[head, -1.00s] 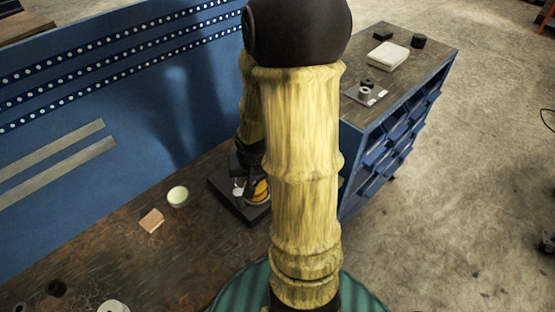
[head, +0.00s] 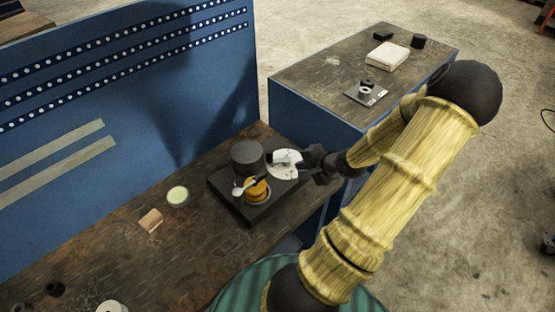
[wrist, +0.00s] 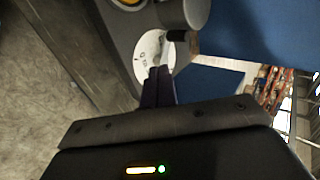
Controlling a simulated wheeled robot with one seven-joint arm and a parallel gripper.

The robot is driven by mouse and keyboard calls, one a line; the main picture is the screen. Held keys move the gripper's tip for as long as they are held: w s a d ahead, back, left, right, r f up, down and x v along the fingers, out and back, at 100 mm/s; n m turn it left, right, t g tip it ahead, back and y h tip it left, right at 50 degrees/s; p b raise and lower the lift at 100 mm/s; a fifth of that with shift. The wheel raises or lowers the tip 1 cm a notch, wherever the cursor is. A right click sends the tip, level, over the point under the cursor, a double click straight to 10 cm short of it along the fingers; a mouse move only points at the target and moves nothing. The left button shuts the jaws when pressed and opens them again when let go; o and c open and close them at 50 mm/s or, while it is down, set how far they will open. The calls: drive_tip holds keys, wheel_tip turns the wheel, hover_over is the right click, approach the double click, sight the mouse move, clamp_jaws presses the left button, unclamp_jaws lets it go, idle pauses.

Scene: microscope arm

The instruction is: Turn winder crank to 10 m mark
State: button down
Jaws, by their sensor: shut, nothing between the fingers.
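The winder stands on a dark base plate (head: 222,186) at the bench corner in the head view. It has a black cylinder (head: 247,158), an orange spool (head: 257,190) and a white marked dial (head: 286,172). The dial also shows in the wrist view (wrist: 147,58), but its marks are too small to read. A small dark piece, perhaps the crank handle (wrist: 178,36), stands at the dial's edge. My gripper (wrist: 158,72) is shut and empty, its fingertips over the dial's lower edge in the wrist view. I cannot tell whether they touch anything.
A small wooden block (head: 151,220) and a pale green-topped round container (head: 178,196) lie left of the winder. A blue pegboard panel (head: 120,90) rises behind. A blue cabinet (head: 300,110) with small items on top stands beyond.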

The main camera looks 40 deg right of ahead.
drive_tip(key=shift+w, duration=0.1)
idle(0.3)
approach(271, 160)
wheel_tip(271, 160, down, 3)
drive_tip(key=shift+d+f+b, duration=0.1)
drive_tip(key=shift+f+b, duration=0.1)
drive_tip(key=shift+b, duration=0.2)
drive_tip(key=shift+w+f+p, duration=0.15)
drive_tip(key=shift+w+p, duration=0.2)
drive_tip(key=shift+w, duration=0.75)
drive_tip(key=shift+w+f+p, duration=0.1)
drive_tip(key=shift+w+p, duration=0.2)
drive_tip(key=shift+w, duration=0.75)
